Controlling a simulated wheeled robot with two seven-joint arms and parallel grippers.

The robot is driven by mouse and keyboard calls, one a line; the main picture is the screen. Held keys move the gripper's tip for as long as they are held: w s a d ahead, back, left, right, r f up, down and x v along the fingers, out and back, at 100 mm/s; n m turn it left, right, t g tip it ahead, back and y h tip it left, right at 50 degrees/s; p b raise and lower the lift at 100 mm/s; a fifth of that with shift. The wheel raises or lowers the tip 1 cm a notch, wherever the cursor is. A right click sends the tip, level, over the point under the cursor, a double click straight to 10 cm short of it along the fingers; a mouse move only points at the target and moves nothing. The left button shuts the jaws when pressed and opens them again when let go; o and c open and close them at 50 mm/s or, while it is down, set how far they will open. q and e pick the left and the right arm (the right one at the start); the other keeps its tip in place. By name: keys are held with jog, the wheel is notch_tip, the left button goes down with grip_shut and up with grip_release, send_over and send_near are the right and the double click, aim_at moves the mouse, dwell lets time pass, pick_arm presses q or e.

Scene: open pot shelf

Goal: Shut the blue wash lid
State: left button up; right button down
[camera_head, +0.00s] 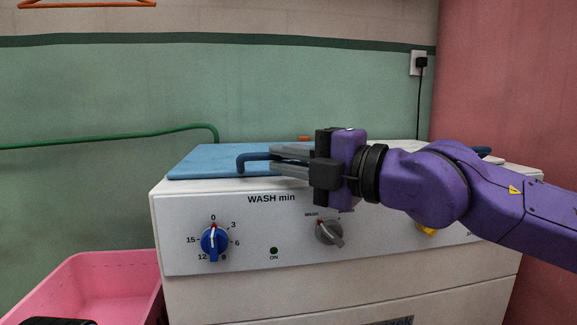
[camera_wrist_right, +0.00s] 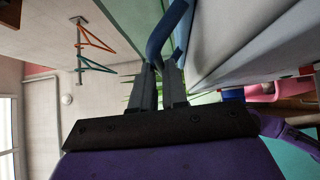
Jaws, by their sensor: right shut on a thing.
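The blue wash lid (camera_head: 205,161) lies flat, or nearly so, on the left part of the white washing machine's top (camera_head: 400,152). Its dark blue bar handle (camera_head: 243,160) stands up from it. My right gripper (camera_head: 276,160) comes in from the right, low over the lid, with its grey fingers shut on the handle. The right wrist view shows the handle (camera_wrist_right: 166,34) running up from between the fingertips (camera_wrist_right: 160,68). The arm and gripper hide the lid's right part. My left gripper's fingers do not show.
The front panel has a blue wash knob (camera_head: 215,243) and a grey knob (camera_head: 329,232). A pink basket (camera_head: 105,285) stands left of the machine. A green hose (camera_head: 120,139) runs along the wall behind. A second dark blue handle (camera_head: 483,151) shows behind my arm.

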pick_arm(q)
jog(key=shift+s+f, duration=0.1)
pick_arm(e)
jog(key=shift+a+f, duration=0.1)
jog(key=shift+f, duration=0.4)
jog(key=c, duration=1.1)
grip_release()
jog(key=shift+d, duration=0.2)
jog(key=shift+c, duration=0.2)
jog(key=shift+r, duration=0.1)
jog(key=shift+s+r, duration=0.1)
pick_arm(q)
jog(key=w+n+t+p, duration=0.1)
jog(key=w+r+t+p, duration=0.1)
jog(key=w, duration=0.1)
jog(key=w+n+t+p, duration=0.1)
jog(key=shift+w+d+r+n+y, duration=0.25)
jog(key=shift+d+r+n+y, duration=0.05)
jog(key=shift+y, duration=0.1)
pick_arm(e)
jog(key=v, duration=1)
jog(key=shift+d, duration=0.2)
jog(key=shift+s, duration=0.1)
